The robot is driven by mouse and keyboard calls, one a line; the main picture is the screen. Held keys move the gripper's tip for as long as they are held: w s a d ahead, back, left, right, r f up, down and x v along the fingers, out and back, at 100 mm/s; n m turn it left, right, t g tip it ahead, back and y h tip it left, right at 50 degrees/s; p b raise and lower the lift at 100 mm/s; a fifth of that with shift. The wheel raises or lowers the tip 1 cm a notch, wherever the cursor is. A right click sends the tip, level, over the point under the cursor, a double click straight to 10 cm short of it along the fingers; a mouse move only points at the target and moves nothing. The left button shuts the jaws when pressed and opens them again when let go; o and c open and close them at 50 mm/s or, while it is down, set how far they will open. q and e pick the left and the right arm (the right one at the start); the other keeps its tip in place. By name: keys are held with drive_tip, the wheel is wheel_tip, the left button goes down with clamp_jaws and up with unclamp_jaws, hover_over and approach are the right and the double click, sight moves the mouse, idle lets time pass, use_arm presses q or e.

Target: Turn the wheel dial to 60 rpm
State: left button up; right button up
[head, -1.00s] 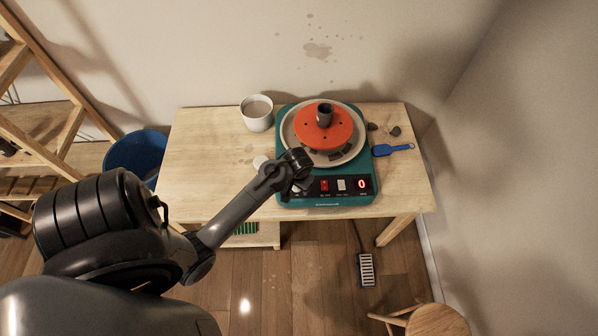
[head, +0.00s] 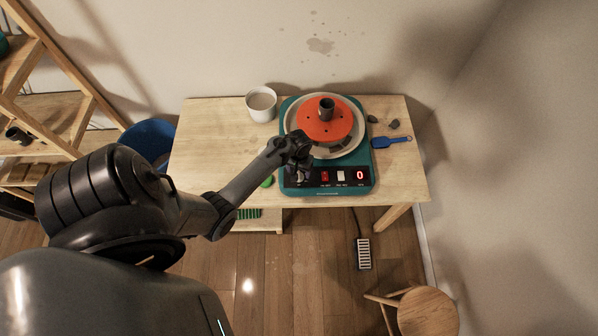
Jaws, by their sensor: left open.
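The teal pottery wheel (head: 372,152) stands on the wooden table, with a red display (head: 360,175) that reads 0 on its front panel. Its round wheel head carries an orange disc (head: 342,128) with a dark cup-like piece (head: 326,108) at the centre. A red switch (head: 325,177) and a white switch (head: 342,177) sit left of the display. My left gripper (head: 297,168) is open over the panel's left end. It covers that area, so I cannot make out the dial clearly or tell whether the fingers touch it. My right gripper is not in view.
A white mug (head: 261,104) stands left of the wheel. A blue tool (head: 393,140) and small dark lumps (head: 394,124) lie to its right. A small green item (head: 267,181) is beside my left arm. A stool (head: 427,311) and pedal (head: 364,254) are on the floor.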

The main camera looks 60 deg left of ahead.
use_arm(q)
drive_tip(key=shift+f+b, duration=0.3)
drive_tip(key=shift+f, duration=1.6)
drive_tip(key=c, duration=1.1)
drive_tip(key=shift+o, duration=0.2)
